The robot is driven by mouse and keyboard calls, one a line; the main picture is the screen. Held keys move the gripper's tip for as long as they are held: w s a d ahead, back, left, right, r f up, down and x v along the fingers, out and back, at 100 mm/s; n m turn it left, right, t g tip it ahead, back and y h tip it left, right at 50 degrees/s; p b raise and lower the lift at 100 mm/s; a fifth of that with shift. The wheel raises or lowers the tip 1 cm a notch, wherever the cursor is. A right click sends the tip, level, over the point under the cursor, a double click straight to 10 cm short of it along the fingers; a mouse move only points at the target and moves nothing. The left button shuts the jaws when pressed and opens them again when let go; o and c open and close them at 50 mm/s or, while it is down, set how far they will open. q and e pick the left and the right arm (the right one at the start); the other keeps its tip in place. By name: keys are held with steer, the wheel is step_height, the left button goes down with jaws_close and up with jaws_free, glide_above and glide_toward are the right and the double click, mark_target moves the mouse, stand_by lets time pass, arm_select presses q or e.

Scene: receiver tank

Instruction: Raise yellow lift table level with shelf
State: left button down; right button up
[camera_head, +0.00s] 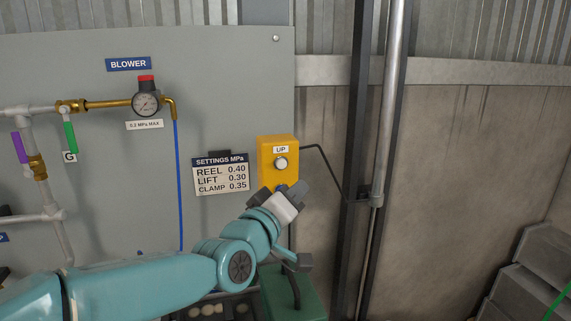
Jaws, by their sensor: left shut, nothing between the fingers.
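A yellow control box (267,154) is fixed at the right edge of the grey panel. It bears an "UP" label (281,149) and a round white button (281,164). My left gripper (296,189) is shut and empty, just below the button and in front of the box's lower part. I cannot tell whether it touches the box. The yellow lift table and the shelf are not in view. My right gripper is not in view.
A settings sign (221,175) hangs left of the box. A gauge (146,103), brass pipe and blue hose (178,190) are on the panel (220,80). A green case (304,296) stands below my wrist. A vertical pipe (387,110) runs at right. Grey blocks (530,280) stand lower right.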

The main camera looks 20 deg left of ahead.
mark_target(282, 164)
arm_select(q)
steer(key=w+a+p, duration=0.1)
steer(key=w, duration=0.1)
steer(key=w+a+p, duration=0.1)
steer(key=w+a, duration=0.1)
steer(key=w+a+p, duration=0.1)
steer(key=w+p, duration=0.1)
steer(key=shift+w+a+r, duration=0.2)
steer(key=shift+w+a, duration=0.05)
steer(key=shift+a, duration=0.15)
steer(key=shift+w+f, duration=0.1)
stand_by(0.5)
stand_by(1.5)
steer(key=shift+w+a, duration=0.25)
steer(key=shift+w, duration=0.1)
